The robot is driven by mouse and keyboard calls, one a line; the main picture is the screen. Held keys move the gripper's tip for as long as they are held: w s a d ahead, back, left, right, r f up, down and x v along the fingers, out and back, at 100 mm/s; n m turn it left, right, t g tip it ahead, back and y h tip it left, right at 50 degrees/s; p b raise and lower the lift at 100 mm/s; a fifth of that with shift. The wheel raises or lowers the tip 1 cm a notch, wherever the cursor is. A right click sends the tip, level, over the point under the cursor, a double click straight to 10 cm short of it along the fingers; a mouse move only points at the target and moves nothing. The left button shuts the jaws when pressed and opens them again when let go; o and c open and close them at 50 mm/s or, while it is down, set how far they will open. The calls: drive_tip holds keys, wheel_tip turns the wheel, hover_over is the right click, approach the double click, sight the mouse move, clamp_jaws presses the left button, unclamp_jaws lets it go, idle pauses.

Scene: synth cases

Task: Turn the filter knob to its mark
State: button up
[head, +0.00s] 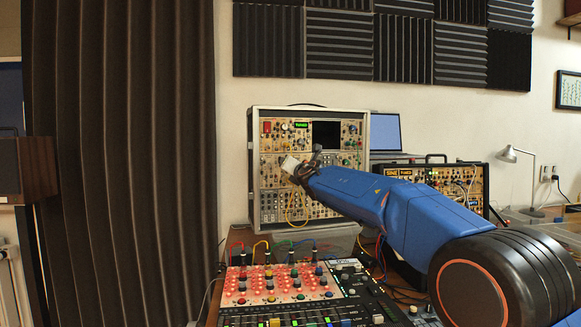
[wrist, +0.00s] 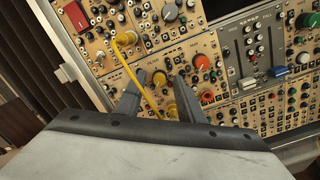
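The rack of synth modules (head: 254,190) stands upright against the wall in the head view.
A yellow patch cable (wrist: 131,72) hangs from an upper jack and runs down past my left finger. In the head view a mixer (head: 280,285) with several plugged cables stands in front of the rack.

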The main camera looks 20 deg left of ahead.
drive_tip(key=shift+d+r, duration=0.1)
drive_tip(key=v, duration=1.7)
drive_tip(key=shift+s, duration=0.2)
